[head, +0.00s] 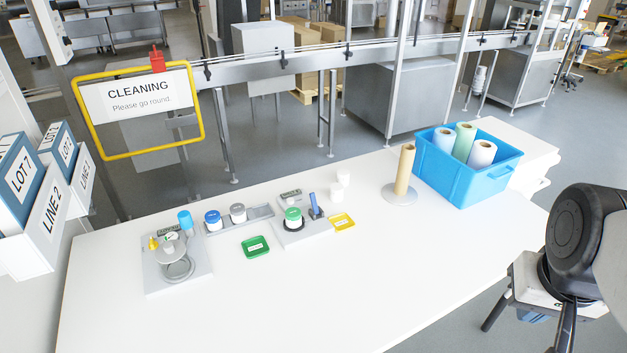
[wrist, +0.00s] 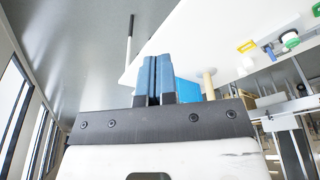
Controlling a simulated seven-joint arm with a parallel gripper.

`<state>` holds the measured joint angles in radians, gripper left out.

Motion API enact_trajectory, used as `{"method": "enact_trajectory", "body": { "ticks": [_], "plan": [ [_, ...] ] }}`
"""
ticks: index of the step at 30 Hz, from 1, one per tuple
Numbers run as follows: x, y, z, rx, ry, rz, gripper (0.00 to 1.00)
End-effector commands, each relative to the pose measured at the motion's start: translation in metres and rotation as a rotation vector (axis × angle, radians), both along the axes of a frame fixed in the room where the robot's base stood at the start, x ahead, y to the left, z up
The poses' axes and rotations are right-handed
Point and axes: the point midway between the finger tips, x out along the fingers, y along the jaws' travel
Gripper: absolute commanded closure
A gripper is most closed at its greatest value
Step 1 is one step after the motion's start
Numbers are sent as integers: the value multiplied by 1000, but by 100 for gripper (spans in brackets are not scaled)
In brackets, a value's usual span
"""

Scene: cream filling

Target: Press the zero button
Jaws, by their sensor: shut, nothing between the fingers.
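In the head view, a scale-like device with a small display (head: 290,195) stands mid-table, with a green-lidded jar (head: 293,214) on it and a blue upright piece (head: 314,206) beside the jar. A second grey device (head: 150,278) with a round plate and a small display stands at the left of the table. I cannot make out a zero button on either; their small parts are too fine to read. My gripper (wrist: 153,80) shows in the wrist view, its blue fingers closed together and empty. It is well away from both devices, near the table's right side.
The white table (head: 330,290) is clear in front. A blue crate of rolls (head: 465,183) and a cardboard-coloured roll on a stand (head: 404,170) are at the right. A yellow-framed cleaning sign (head: 138,108) is at back left.

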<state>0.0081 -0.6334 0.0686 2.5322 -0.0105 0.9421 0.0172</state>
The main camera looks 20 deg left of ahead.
Motion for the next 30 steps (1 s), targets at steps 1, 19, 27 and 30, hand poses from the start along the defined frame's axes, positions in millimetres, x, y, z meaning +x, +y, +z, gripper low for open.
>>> {"method": "enact_trajectory", "body": {
  "ticks": [1, 19, 27, 30],
  "plan": [
    [0, 0, 0, 0, 0, 0, 100],
    [1, 0, 1, -2, 1, 3, 100],
    [18, 3, 5, -29, 13, 43, 100],
    [31, 6, 9, -49, 20, 73, 100]
  ]
}}
